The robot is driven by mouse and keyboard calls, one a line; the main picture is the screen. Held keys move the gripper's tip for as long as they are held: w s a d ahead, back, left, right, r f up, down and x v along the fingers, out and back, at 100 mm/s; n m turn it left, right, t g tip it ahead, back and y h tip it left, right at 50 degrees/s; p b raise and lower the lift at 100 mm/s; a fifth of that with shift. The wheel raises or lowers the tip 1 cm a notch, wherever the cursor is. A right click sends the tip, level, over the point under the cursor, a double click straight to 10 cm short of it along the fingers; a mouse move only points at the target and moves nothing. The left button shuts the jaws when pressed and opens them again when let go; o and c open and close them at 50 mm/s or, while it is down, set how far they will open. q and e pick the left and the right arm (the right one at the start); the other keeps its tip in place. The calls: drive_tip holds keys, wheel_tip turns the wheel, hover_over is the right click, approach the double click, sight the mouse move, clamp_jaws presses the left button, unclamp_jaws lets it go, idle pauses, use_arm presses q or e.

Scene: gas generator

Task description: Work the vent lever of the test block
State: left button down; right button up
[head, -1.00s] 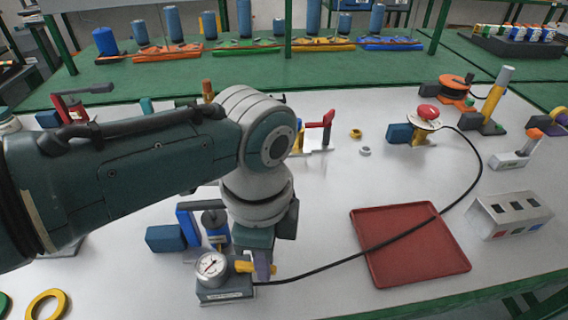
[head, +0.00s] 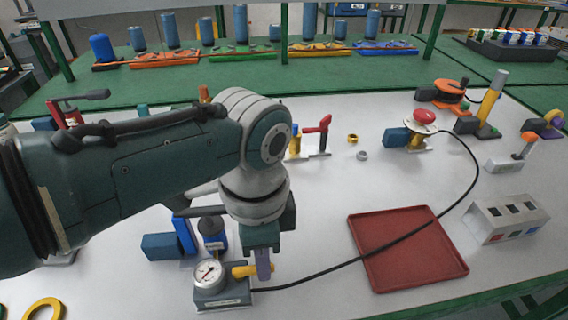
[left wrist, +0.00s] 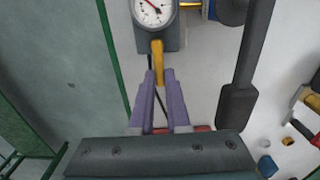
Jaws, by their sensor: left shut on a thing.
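The test block (head: 225,298) is a grey block near the front of the white table, with a round white gauge (head: 208,273) on its left part. Its yellow vent lever (head: 243,271) sticks out to the right in the head view. My left gripper (head: 263,268) is above the right end of the block, with its purple fingers pointing down. In the left wrist view, the fingers (left wrist: 159,80) close on the free end of the yellow lever (left wrist: 157,58), below the gauge (left wrist: 152,10). The fingers partly hide the lever's end. My right gripper is not in view.
A black cable runs from the block across a red tray (head: 380,272) to a red button unit (head: 424,117). A grey switch box (head: 507,215) stands at the right. Blue parts (head: 160,246) stand close behind the block. The table is clear between block and tray.

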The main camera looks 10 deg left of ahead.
use_arm(q)
drive_tip(key=c, duration=0.9)
unclamp_jaws()
drive_tip(key=shift+r+p, duration=0.3)
drive_tip(key=shift+r, duration=0.1)
wheel_tip(320, 180, up, 9)
drive_tip(key=p, duration=0.3)
drive_tip(key=shift+r, duration=0.1)
